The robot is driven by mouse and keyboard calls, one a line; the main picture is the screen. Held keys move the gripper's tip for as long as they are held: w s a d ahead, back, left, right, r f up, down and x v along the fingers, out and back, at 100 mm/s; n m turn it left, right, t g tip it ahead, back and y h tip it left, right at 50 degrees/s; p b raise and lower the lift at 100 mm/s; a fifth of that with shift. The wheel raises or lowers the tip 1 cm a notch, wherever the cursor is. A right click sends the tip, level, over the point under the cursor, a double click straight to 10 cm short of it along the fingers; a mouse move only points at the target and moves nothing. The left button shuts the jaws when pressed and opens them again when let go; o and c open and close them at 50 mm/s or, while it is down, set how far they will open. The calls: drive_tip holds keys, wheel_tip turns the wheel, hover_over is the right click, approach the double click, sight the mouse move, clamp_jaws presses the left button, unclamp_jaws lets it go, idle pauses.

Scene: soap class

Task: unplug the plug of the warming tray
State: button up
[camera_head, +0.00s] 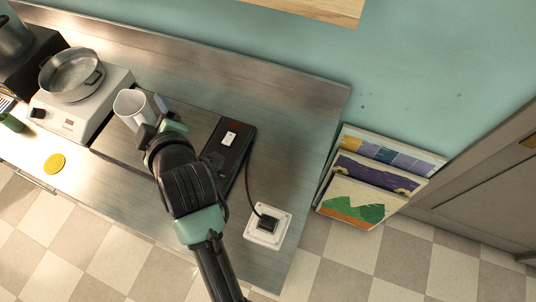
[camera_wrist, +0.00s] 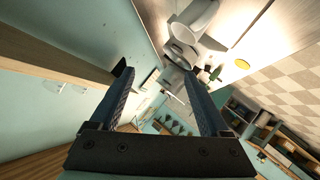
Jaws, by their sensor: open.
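The plug (camera_head: 268,223) is dark and sits in a white square socket plate (camera_head: 254,236) at the right front of the counter. A black cord (camera_head: 248,185) runs from it to the warming tray, whose dark end panel (camera_head: 238,151) carries a white switch (camera_head: 229,138). My arm covers part of the tray. My gripper (camera_head: 156,117) is open, above the tray beside a white mug (camera_head: 131,106), well to the left of the plug. In the wrist view the two fingers (camera_wrist: 162,90) are apart with nothing held. The plug does not show there.
A white scale (camera_head: 82,110) with a metal pan (camera_head: 72,75) stands left of the mug. A yellow disc (camera_head: 54,163) lies at the front left. The counter around the socket plate is clear.

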drive_tip(key=s+f+n+g+h+p, duration=0.1)
drive_tip(key=s+f+n+g+p, duration=0.3)
drive_tip(key=s+f, duration=0.45)
drive_tip(key=n+g+h+p, duration=0.7)
drive_tip(key=n+p, duration=0.2)
drive_tip(key=n, duration=0.4)
hover_over(268, 220)
drive_tip(key=f, duration=0.6)
drive_tip(key=shift+s+a+f, duration=0.2)
drive_tip(key=shift+a+f, duration=0.05)
drive_tip(key=shift+a, duration=0.05)
drive_tip(key=shift+w+d+r, duration=0.1)
drive_tip(key=shift+w+d, duration=0.1)
drive_tip(key=shift+d, duration=0.1)
